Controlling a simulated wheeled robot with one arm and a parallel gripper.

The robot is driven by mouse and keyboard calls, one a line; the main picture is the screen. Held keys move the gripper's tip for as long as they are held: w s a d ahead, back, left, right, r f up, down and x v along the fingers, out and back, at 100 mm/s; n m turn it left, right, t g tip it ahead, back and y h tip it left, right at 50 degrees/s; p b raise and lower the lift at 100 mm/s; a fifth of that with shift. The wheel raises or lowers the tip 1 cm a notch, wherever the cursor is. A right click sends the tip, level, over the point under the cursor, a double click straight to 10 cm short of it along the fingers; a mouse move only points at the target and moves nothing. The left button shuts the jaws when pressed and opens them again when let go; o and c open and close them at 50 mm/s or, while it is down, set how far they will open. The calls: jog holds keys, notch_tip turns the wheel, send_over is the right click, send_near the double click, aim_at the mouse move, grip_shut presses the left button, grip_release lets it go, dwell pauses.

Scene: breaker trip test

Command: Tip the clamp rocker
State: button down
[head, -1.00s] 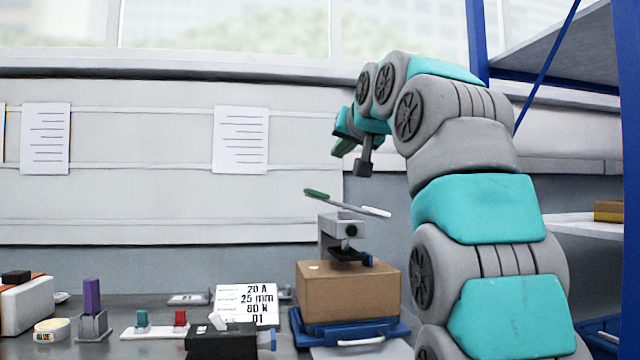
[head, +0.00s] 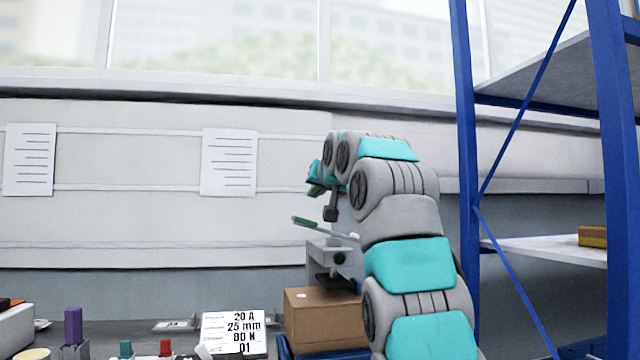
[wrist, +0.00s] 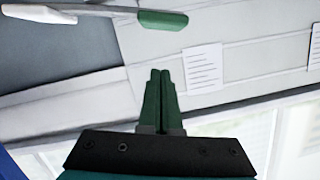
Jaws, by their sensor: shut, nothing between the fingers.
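The clamp rocker (head: 307,222) is a thin bar on top of a grey clamp device (head: 325,262). Its green end is at the left and higher; its white end is lower at the right, partly behind my arm. In the wrist view the rocker's green end (wrist: 163,20) lies above my fingertips, with a gap between. My gripper (head: 314,187) is in the air above the green end, apart from it. In the wrist view its dark green fingers (wrist: 160,73) are pressed together, with nothing between them.
The device stands on a cardboard box (head: 310,318) in a blue tray (head: 284,349). A label card (head: 233,332) and small bench items, including a purple block (head: 73,325), stand left. A blue-framed shelf (head: 463,120) rises at right. The wall behind carries paper sheets (head: 229,162).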

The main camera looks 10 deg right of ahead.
aim_at(303, 220)
jog(key=shift+w+a+f+b, duration=0.15)
jog(key=shift+w+f+b, duration=0.1)
jog(key=shift+f+b, duration=0.35)
jog(key=shift+w+a+f+b, duration=0.1)
jog(key=shift+w+f+b, duration=0.1)
jog(key=shift+f+b, duration=0.35)
jog(key=shift+a+f+b, duration=0.35)
jog(key=shift+f, duration=0.5)
jog(key=shift+f, duration=0.1)
jog(key=shift+a+f, duration=0.15)
jog(key=shift+a, duration=0.05)
jog(key=shift+a+f+n+b, duration=0.15)
jog(key=shift+f+n+b, duration=0.15)
jog(key=shift+n, duration=0.2)
jog(key=shift+a+f+n+h+b, duration=0.4)
jog(key=shift+f+n+h+b, duration=0.1)
jog(key=shift+f+n, duration=0.15)
jog(key=shift+a+f+n+h+b, duration=0.25)
jog(key=shift+f+n+b, duration=0.2)
jog(key=shift+f+n, duration=0.15)
jog(key=shift+a+f+n+h+b, duration=0.15)
jog(key=shift+a+f+n+b, duration=0.1)
jog(key=shift+f+n+b, duration=0.25)
